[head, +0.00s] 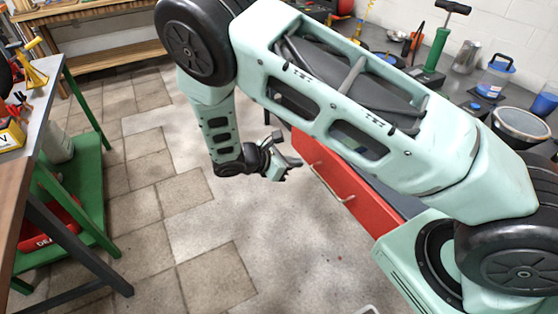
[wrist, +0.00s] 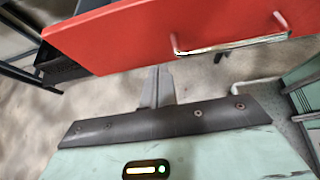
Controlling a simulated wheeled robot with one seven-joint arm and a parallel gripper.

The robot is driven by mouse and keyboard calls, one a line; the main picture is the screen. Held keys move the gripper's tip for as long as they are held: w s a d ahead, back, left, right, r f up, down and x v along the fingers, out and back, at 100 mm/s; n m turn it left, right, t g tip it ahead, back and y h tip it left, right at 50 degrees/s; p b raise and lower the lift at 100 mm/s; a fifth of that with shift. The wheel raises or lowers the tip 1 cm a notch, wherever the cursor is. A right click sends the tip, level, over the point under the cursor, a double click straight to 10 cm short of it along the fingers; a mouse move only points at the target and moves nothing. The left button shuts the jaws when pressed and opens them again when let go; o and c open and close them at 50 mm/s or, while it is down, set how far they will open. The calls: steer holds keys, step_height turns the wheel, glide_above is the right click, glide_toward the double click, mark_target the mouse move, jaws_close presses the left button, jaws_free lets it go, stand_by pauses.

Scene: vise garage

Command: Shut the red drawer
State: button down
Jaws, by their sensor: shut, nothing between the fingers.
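The red drawer (head: 347,186) stands out from under the workbench on the right, partly hidden behind my arm in the head view. Its front carries a metal bar handle (head: 332,185). In the wrist view the red drawer front (wrist: 130,38) fills the top, with the handle (wrist: 232,45) at its upper right. My gripper (head: 292,163) is near the left end of the drawer front. In the wrist view the shut fingers (wrist: 157,85) are empty and point toward the drawer's lower edge. I cannot tell whether they touch it.
A green-framed table (head: 75,170) stands on the left. The tiled floor (head: 150,200) between them is clear.

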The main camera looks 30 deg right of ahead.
mark_target(316, 158)
steer(key=shift+d+f, duration=0.15)
steer(key=shift+d, duration=2.05)
steer(key=shift+w+d, duration=0.1)
